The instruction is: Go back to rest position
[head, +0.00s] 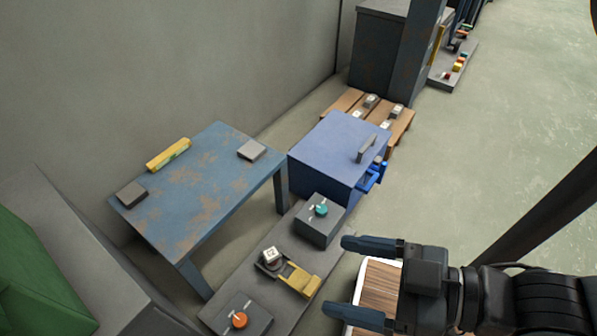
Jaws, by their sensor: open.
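My gripper (352,278) is at the lower right of the head view, its two dark blue-grey fingers spread apart and pointing left. Nothing shows between the fingertips. The gripper appears in front of a wood-grained board with a white edge (378,288), partly hidden behind it. Whether it touches the board cannot be told. My dark arm runs from the gripper to the right edge of the picture.
A worn blue table (205,195) holds a yellow item (168,154) and two grey blocks. A blue box (325,160) stands beside it. A low grey bench (235,285) carries a teal dial, an orange dial and a yellow fixture. Open floor (500,130) lies at upper right.

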